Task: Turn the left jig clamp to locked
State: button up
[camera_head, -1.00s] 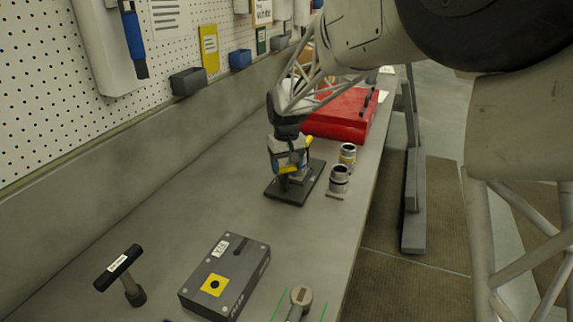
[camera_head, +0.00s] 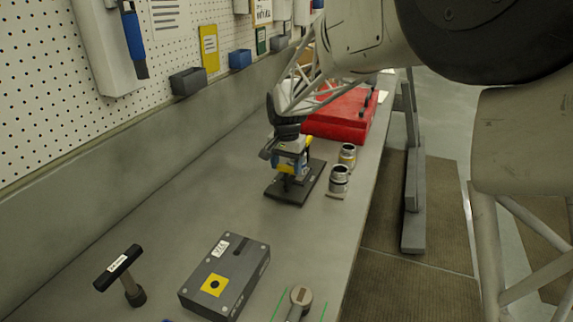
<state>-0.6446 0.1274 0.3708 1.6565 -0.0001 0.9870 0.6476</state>
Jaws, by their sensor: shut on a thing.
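A dark base plate (camera_head: 314,182) lies on the bench and bears a small jig fixture. My gripper (camera_head: 288,172) is directly above it, pointing down, and is shut on a part of the fixture. That part is taken to be the left jig clamp, but the jaws and yellow and blue parts around them hide most of it. The clamp's angle and its locked mark cannot be made out.
Two metal cylinders (camera_head: 339,177) (camera_head: 347,155) stand just right of the plate. A red case (camera_head: 340,118) lies behind. A grey box (camera_head: 226,277), a T-handle tool (camera_head: 120,268) and a round-headed metal part (camera_head: 300,298) are in front.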

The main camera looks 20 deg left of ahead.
dwell(0.5)
jog(key=o, duration=0.9)
jog(key=shift+r, duration=3.9)
